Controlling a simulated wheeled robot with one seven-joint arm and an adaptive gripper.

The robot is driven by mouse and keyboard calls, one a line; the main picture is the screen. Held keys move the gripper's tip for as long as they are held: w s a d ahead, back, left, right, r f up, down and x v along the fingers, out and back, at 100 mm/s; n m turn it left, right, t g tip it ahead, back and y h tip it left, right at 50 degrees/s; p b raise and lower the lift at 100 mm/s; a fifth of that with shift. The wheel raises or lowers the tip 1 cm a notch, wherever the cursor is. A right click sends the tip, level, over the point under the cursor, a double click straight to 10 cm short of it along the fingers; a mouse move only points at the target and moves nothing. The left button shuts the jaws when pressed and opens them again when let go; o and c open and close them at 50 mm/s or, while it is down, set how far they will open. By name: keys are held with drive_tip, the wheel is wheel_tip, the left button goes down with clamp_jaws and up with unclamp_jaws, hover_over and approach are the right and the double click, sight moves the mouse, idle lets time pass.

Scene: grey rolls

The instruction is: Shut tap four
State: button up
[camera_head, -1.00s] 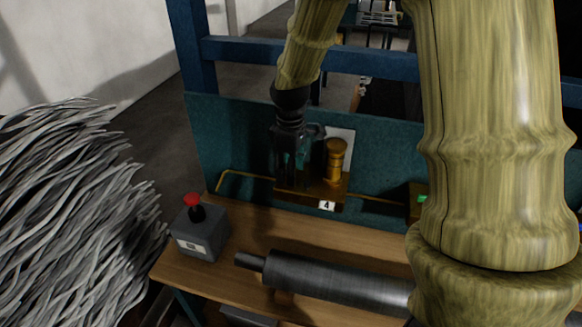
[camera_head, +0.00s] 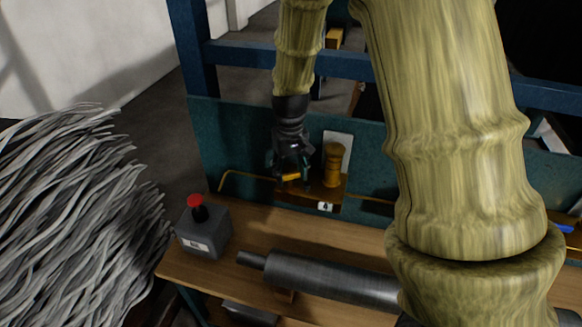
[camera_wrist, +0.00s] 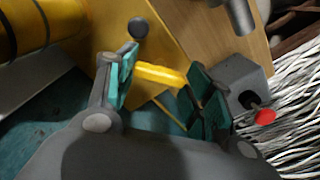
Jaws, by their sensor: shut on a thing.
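Tap four is a brass fitting on a bracket plate against the teal back panel. Its upright body (camera_head: 333,165) stands just right of my gripper, above the white label "4" (camera_head: 325,207). My gripper (camera_head: 292,179) points down and is shut on the tap's yellow lever (camera_head: 290,177). In the wrist view the lever (camera_wrist: 160,76) runs crosswise between the teal finger pads of my gripper (camera_wrist: 162,86). The lever's ends are partly hidden by the pads. The brass body (camera_wrist: 40,25) shows at the upper left there.
A grey box with a red button (camera_head: 195,201) sits at the bench's left end. A grey roller (camera_head: 320,280) lies along the bench front (camera_head: 240,222). A heap of grey strands (camera_head: 75,220) fills the left.

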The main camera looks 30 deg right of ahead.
sight(290, 174)
drive_tip(key=m+p, duration=0.1)
drive_tip(key=m, duration=0.2)
drive_tip(key=m+p, duration=0.1)
drive_tip(key=m, duration=0.2)
drive_tip(key=shift+w+d+r+m, duration=0.1)
drive_tip(key=shift+w+r+m, duration=0.1)
drive_tip(key=shift+m, duration=0.1)
drive_tip(key=shift+f, duration=0.1)
idle(0.4)
drive_tip(key=o, duration=0.8)
drive_tip(key=shift+o, duration=1.1)
drive_tip(key=shift+f, duration=0.1)
drive_tip(key=shift+s, duration=0.1)
wheel_tip(290, 174, up, 12)
